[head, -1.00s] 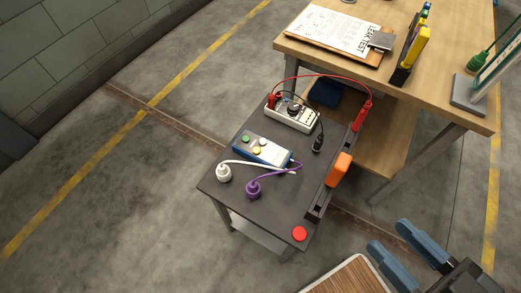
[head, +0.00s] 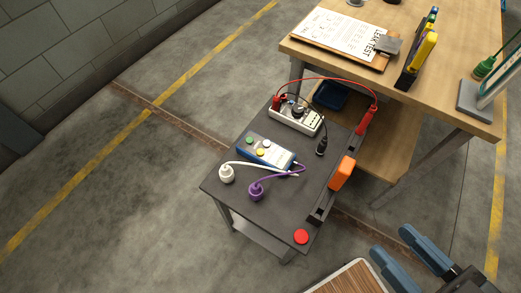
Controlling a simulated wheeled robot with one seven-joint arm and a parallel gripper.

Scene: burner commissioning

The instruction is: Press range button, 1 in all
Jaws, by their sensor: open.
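A blue and white box (head: 276,158) with green, yellow and pale buttons lies on the dark cart top, with white and purple leads at its near side. A white meter (head: 283,121) with a dark dial lies behind it, with red and black leads attached. I cannot read any label, so I cannot tell which button is the range button. My gripper (head: 390,242) is at the lower right, its two blue fingers apart and empty. In the picture it is right of the cart, clear of both devices.
The dark cart (head: 222,184) has a red round button (head: 301,237) at its near corner and a rail with an orange block (head: 343,172) along its right side. A wooden bench (head: 440,105) with a clipboard (head: 340,32) stands behind. The floor at left is clear.

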